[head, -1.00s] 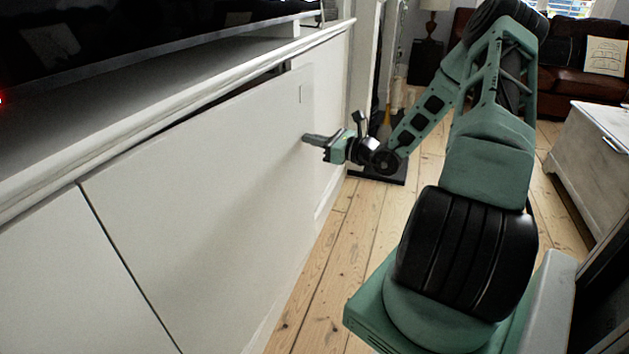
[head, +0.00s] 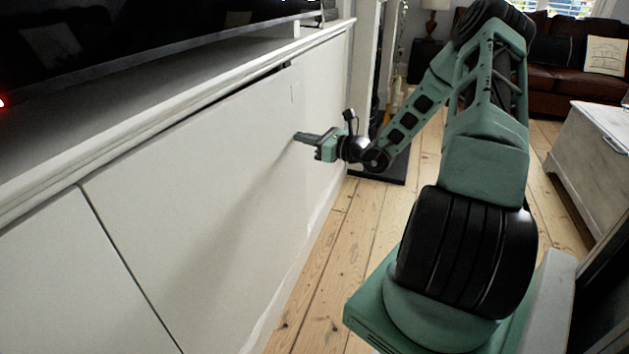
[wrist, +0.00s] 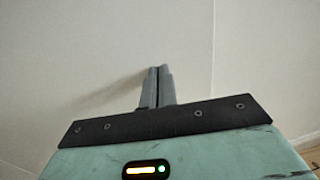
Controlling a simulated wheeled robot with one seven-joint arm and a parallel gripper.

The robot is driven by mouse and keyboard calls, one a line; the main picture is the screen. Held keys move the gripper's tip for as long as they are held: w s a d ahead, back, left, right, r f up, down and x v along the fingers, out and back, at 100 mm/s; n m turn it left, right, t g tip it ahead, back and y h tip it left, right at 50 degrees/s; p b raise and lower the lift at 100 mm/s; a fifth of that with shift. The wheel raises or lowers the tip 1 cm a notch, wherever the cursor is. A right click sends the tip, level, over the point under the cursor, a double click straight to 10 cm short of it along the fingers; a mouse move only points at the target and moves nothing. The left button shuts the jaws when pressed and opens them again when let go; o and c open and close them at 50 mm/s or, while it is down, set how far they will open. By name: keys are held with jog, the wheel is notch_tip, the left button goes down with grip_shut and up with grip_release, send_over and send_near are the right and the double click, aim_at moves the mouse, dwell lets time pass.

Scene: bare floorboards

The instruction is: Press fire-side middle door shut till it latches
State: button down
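The middle door (head: 190,190) is a wide flat white panel on the low cabinet in the head view. Its far top corner stands at most slightly proud of the frame, with a thin dark gap under the cabinet top. My gripper (head: 297,136) is at the door's far end, fingertips at or very near its face. In the wrist view the door (wrist: 80,60) fills the left, with a thin vertical seam to its right. The two fingers (wrist: 157,70) are together and hold nothing. I cannot tell for certain whether the tips touch the door.
A neighbouring white panel (head: 60,280) is at the near left, and another white panel (head: 328,95) lies beyond the seam. A dark hearth slab (head: 385,165) is past the cabinet. A pale chest (head: 590,150) stands at right. Bare floorboards (head: 335,260) run between.

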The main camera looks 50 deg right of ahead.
jog(key=shift+x, duration=1.9)
jog(key=shift+s, duration=0.1)
jog(key=p+v, duration=0.5)
jog(key=v, duration=0.8)
dwell(0.8)
